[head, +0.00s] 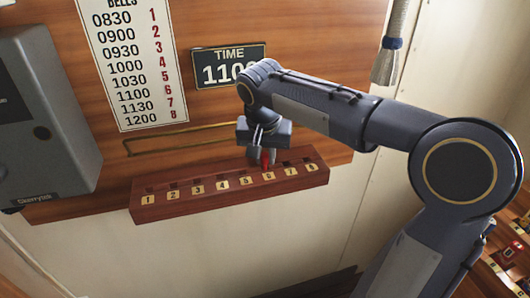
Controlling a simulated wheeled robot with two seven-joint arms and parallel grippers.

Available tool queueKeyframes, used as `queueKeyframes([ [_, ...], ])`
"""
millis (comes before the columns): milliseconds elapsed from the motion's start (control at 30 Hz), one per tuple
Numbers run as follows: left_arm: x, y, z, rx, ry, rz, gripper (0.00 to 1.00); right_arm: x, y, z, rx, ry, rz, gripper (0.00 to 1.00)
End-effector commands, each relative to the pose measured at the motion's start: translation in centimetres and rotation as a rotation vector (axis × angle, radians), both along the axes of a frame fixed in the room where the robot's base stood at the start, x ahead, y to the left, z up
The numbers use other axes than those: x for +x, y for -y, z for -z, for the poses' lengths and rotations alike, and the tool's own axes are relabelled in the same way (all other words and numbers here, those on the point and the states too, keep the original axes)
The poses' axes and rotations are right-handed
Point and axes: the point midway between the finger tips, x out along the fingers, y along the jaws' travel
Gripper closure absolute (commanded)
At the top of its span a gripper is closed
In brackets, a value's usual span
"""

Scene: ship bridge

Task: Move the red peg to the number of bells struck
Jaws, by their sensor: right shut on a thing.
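A wooden peg rail (230,204) is fixed low on the wall, with a row of holes over number labels running from 1 at left to 8 at right. My right gripper (262,158) points down over the rail and is shut on the red peg (265,161). The peg is just above the label 6 (268,176); the fingers hide part of it, and I cannot tell how deep it sits in the hole. The time plate (229,65) reads 1100, its end partly covered by my arm. The bells table (135,75) pairs 1100 with 6. My left gripper is out of view.
A grey box (45,115) is mounted on the wall at left. A brass rail (185,137) runs above the peg rail. A console with controls (510,255) is at lower right.

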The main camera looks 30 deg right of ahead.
Motion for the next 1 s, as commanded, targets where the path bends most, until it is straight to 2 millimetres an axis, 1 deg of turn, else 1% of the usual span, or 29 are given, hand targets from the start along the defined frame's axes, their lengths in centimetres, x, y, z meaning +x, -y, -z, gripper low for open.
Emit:
queueKeyframes([
  [433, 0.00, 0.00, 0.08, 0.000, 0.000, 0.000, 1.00, 0.01, 0.00, 0.13, 0.000, 0.000, 0.000, 1.00],
  [467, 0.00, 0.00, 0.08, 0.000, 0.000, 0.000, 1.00, 0.01, 0.00, 0.13, 0.000, 0.000, 0.000, 0.79],
  [633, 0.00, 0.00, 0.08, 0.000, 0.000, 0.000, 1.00, 0.02, 0.00, 0.13, 0.000, 0.000, 0.000, 0.57],
  [867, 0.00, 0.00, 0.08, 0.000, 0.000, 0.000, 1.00, 0.01, -0.01, 0.12, 0.000, 0.000, 0.000, 0.56],
  [1000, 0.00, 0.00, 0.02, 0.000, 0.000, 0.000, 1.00, -0.07, -0.14, -0.63, 0.001, 0.004, 0.000, 0.56],
])
